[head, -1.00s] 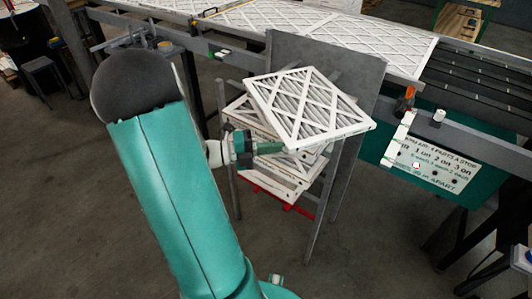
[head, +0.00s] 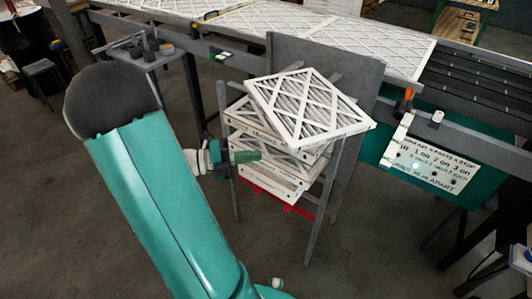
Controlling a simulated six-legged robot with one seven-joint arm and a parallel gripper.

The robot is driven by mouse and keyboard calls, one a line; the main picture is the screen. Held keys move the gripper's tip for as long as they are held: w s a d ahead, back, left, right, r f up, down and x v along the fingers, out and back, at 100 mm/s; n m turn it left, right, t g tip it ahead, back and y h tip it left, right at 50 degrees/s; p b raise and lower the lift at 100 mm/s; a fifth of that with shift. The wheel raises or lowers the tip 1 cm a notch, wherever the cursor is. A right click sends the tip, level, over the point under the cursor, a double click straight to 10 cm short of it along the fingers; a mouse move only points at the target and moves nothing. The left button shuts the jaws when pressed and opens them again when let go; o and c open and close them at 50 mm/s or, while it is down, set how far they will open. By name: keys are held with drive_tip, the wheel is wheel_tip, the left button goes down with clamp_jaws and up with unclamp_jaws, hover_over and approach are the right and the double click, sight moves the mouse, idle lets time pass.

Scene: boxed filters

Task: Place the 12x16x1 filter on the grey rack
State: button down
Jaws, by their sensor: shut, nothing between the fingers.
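The grey rack (head: 338,185) stands in the middle of the head view, with a tall back panel and thin legs. Several white-framed pleated filters are stacked on it at uneven angles. The top filter (head: 308,106) is turned askew over the others and tilts slightly. I cannot read which filter is the 12x16x1 one. My gripper (head: 256,156) is shut and empty at the left side of the stack, in front of the lower filters. Whether it touches them is unclear.
A conveyor (head: 370,45) carrying more filters runs behind the rack. A white sign (head: 432,165) on a green panel hangs at the right. A small shelf with cups (head: 145,50) is at the back left.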

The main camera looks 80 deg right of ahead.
drive_tip(key=v, duration=0.6)
drive_tip(key=shift+d, duration=0.1)
idle(0.3)
drive_tip(key=w+a+r+m+t+y, duration=0.2)
drive_tip(key=a+m+t, duration=0.5)
drive_tip(key=a, duration=0.5)
drive_tip(key=w+a+r+m+t+y, duration=0.2)
drive_tip(key=w+a+r+m+t, duration=0.2)
drive_tip(key=a, duration=0.8)
drive_tip(key=w+a+r+m+t+y, duration=0.2)
drive_tip(key=w+a+r+m+t, duration=0.2)
drive_tip(key=a+m+t, duration=0.6)
drive_tip(key=w+a+m, duration=0.1)
drive_tip(key=w+a, duration=0.1)
drive_tip(key=a, duration=0.1)
drive_tip(key=shift+w+t+y, duration=0.3)
drive_tip(key=shift+w+t, duration=0.1)
drive_tip(key=shift+r, duration=0.15)
